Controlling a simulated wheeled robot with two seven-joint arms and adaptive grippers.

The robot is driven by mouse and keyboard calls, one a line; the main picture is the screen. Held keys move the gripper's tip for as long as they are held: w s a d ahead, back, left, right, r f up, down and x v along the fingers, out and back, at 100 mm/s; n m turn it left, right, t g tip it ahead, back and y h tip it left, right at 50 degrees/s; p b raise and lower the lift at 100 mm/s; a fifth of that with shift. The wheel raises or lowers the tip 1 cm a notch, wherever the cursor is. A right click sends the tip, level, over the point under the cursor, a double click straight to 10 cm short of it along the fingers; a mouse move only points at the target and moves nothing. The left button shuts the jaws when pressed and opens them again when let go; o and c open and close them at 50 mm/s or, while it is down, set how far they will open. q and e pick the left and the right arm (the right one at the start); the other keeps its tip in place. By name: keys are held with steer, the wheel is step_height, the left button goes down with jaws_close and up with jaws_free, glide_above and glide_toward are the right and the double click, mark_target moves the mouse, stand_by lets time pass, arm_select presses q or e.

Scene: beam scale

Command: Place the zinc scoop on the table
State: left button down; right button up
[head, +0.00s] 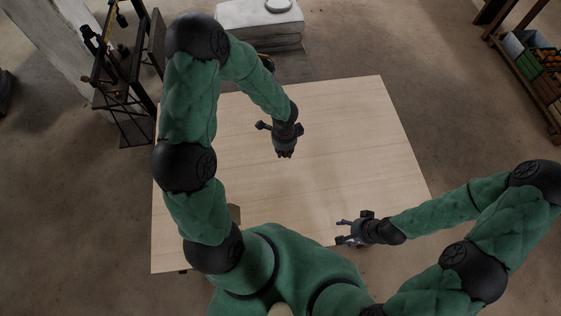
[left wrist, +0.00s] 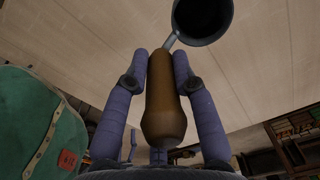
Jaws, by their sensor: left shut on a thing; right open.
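The zinc scoop has a brown wooden handle (left wrist: 163,95) and a dark round metal bowl at the top of the left wrist view. My left gripper (head: 285,154) is shut on the handle, with one finger on each side of it. In the head view the scoop is hidden behind the gripper and arm. The gripper is over the middle of the pale wooden table (head: 350,130). I cannot tell whether the scoop touches the tabletop. My right gripper (head: 340,231) is open and empty at the table's near right edge.
A small brown object (head: 234,214) is partly hidden behind my left arm at the near left of the table. The visible tabletop is otherwise bare. A dark metal rack (head: 125,70) stands beyond the left corner, a pale block (head: 258,22) behind, and a crate shelf (head: 535,65) far right.

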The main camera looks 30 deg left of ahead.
steer(key=shift+f+b, duration=0.35)
steer(key=shift+f, duration=0.15)
arm_select(q)
steer(key=shift+s+a+f+b, duration=0.1)
steer(key=shift+s+f+b, duration=0.15)
steer(key=shift+f, duration=0.65)
steer(key=shift+s+a+f+b, duration=0.15)
steer(key=shift+s+f, duration=0.25)
steer(key=shift+f, duration=0.55)
steer(key=shift+s+a+f+b, duration=0.1)
steer(key=shift+s+f+b, duration=0.15)
steer(key=shift+f, duration=0.65)
arm_select(e)
steer(key=shift+f, duration=0.6)
arm_select(q)
steer(key=shift+s+f, duration=0.1)
arm_select(e)
steer(key=shift+f, duration=0.1)
arm_select(q)
steer(key=c, duration=1.4)
jaws_free()
steer(key=shift+f, duration=0.1)
steer(key=shift+c, duration=0.2)
arm_select(e)
steer(key=shift+f, duration=0.1)
arm_select(q)
steer(key=o, duration=0.4)
